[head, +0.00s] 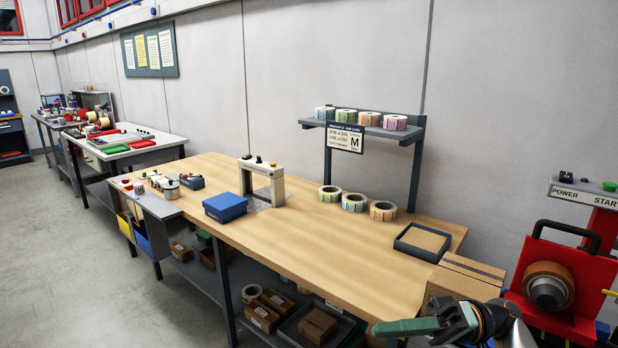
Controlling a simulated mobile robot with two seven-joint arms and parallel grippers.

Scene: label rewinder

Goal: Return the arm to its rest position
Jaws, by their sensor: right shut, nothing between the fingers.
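My right gripper (388,327) is at the bottom right of the head view, with green fingers pointing left. It is shut and empty, in front of the workbench's near right corner. The red label rewinder (583,264) stands at the right edge, with a brown and silver spindle (548,287), a black handle and a POWER START panel (583,194) above. Part of its lower front is hidden by my arm. My left gripper is out of view.
A wooden workbench (330,240) carries a blue box (225,206), a grey arch-shaped device (262,180), label rolls (354,202) and a black tray (422,242). A cardboard box (465,272) is close behind my gripper. Open floor (60,250) lies at the left.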

